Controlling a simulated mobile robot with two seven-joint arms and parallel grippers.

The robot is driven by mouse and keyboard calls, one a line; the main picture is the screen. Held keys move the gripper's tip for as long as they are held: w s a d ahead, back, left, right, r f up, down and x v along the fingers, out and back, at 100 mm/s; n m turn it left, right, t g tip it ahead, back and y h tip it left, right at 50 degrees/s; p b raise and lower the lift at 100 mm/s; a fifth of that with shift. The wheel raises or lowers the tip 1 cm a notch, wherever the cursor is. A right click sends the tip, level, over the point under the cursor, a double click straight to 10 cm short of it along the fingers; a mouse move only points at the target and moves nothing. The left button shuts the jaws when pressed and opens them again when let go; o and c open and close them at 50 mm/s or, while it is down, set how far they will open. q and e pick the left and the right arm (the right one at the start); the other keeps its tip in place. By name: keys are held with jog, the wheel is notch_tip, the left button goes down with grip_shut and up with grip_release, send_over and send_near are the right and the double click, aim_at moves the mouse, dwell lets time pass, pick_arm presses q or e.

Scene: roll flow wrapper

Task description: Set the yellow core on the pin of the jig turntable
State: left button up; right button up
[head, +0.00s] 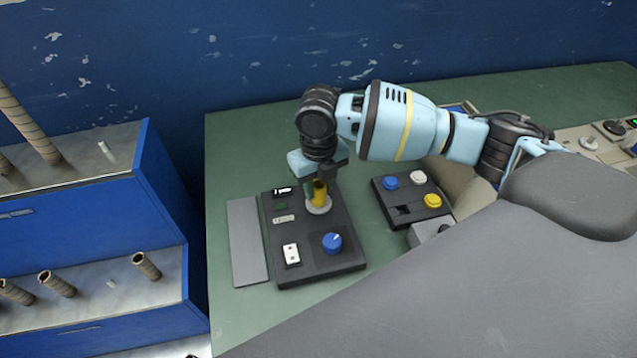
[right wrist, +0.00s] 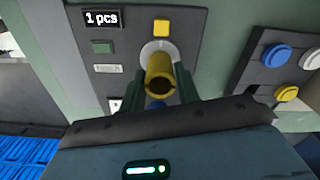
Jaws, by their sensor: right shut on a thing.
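The yellow core (head: 319,196) is a short hollow tube. It stands roughly upright over the pale round jig turntable (head: 320,208) on the dark panel. In the right wrist view the core (right wrist: 160,76) shows its open end, with the pale turntable disc (right wrist: 148,50) behind it. My right gripper (head: 318,184) is shut on the core from above, with one finger on each side in the wrist view (right wrist: 160,86). The pin is hidden by the core, and I cannot tell whether the core touches the disc. My left gripper is not in view.
The dark jig panel (head: 310,265) carries a blue knob (head: 332,242) and a display reading "1 pcs" (right wrist: 101,18). A button box (head: 411,198) stands to its right. A blue rack (head: 160,190) with brown tubes stands left.

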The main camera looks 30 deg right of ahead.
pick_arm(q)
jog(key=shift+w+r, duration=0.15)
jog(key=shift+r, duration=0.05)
pick_arm(e)
jog(key=shift+f, duration=0.1)
jog(key=o, duration=1)
jog(key=shift+o, duration=0.5)
jog(key=o, duration=0.4)
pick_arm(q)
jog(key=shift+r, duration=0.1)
pick_arm(e)
jog(key=shift+r+p, duration=1.75)
jog(key=shift+r, duration=2.35)
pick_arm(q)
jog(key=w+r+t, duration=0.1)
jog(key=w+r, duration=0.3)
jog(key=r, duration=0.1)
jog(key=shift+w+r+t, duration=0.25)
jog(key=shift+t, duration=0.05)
